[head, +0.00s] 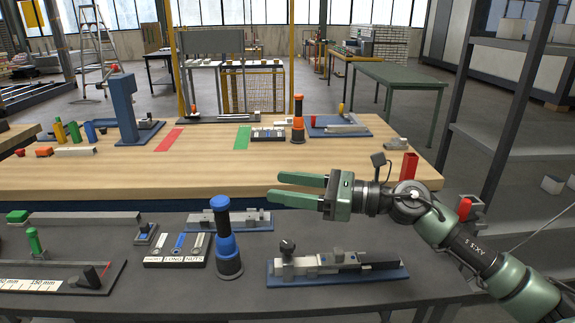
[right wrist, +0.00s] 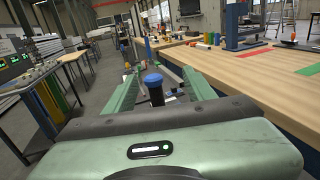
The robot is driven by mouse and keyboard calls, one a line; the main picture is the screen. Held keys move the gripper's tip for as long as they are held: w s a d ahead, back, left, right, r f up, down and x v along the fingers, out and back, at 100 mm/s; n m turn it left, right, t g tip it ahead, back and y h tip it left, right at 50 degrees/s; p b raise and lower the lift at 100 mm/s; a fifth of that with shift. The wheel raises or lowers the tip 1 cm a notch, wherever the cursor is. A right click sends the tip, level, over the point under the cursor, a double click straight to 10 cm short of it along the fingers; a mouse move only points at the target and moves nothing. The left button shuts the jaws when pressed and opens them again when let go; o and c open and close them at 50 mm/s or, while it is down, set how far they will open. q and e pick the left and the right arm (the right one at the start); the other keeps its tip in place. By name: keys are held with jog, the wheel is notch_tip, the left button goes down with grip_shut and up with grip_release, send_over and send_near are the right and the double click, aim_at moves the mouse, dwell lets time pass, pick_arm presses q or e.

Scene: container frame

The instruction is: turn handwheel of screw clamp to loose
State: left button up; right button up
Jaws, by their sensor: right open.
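I cannot tell for sure which part is the clamp's handwheel. A fixture on a blue base (head: 338,267) lies on the dark front bench, with a dark round knob (head: 287,245) upright at its left end. A black post with a blue cap (head: 224,220) stands to its left; in the right wrist view the blue cap (right wrist: 153,79) shows beyond and between the fingers. My right gripper (head: 275,187) points left above the back edge of the dark bench, open and empty, touching neither. My left gripper is out of view.
A second blue-based fixture (head: 247,221) lies behind the post. A labelled tool rack (head: 175,262) and a green-handled tool (head: 34,240) are on the left. The wooden bench (head: 330,170) is behind. The dark bench's front middle is clear.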

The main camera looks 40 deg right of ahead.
notch_tip(320, 180, up, 5)
dwell(0.4)
